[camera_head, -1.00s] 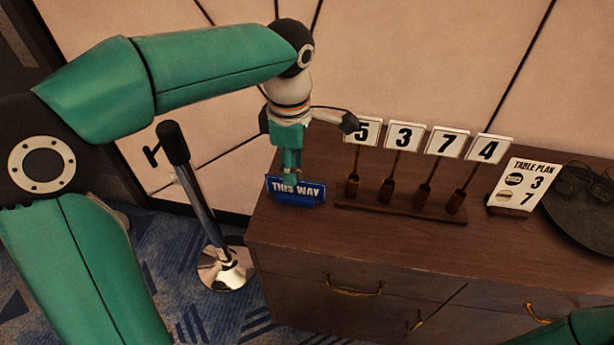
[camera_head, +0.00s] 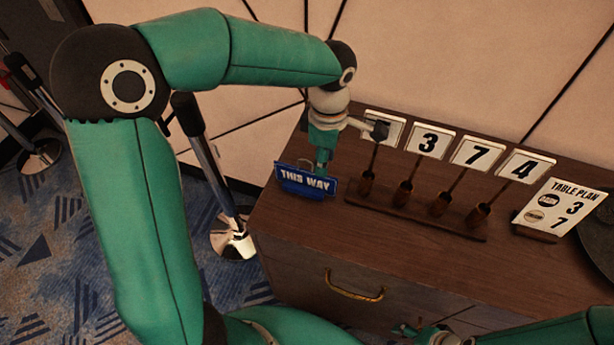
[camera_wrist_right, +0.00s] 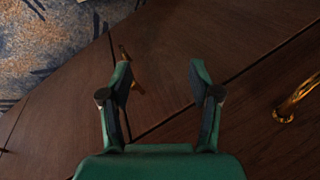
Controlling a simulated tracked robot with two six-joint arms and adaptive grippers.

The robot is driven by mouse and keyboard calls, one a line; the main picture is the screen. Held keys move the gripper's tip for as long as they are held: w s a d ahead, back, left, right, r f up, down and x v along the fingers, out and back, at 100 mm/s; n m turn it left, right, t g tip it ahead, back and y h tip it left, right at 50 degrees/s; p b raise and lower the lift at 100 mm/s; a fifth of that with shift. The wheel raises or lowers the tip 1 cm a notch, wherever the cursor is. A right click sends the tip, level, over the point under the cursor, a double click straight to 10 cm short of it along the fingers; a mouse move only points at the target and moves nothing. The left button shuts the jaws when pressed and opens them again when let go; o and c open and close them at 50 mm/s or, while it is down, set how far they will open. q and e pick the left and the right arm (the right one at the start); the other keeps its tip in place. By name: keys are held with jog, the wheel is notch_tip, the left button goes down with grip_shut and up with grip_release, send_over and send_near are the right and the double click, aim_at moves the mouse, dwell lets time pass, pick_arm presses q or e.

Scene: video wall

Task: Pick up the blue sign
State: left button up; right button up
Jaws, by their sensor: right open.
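The blue sign (camera_head: 305,181), lettered "THIS WAY", is at the left end of the wooden cabinet top (camera_head: 300,225). My left gripper (camera_head: 320,168) points down at the upper right part of the sign. Its fingers overlap the sign in the picture, and I cannot tell whether they are closed on it. I cannot tell whether the sign rests on the wood or is slightly raised. My right gripper (camera_wrist_right: 160,75) is open and empty in the right wrist view, over dark wood. Only a small part of it shows at the bottom of the head view.
A rack of number cards (camera_head: 425,215) stands just right of the sign. A table plan card (camera_head: 560,208) and a dark round tray (camera_head: 597,240) are farther right. A post with a chrome base (camera_head: 234,241) stands left of the cabinet. A brass drawer handle (camera_head: 354,287) protrudes in front.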

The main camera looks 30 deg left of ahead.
aim_at(323, 182)
pick_arm(q)
notch_tip(323, 182, down, 3)
jog(key=shift+r, duration=0.15)
jog(key=shift+s+f+p, duration=0.15)
jog(key=shift+f+p, duration=0.2)
jog(key=shift+f, duration=0.2)
notch_tip(323, 182, down, 4)
jog(key=shift+f+p, duration=0.1)
jog(key=shift+p, duration=0.3)
jog(key=shift+d, duration=0.1)
grip_shut()
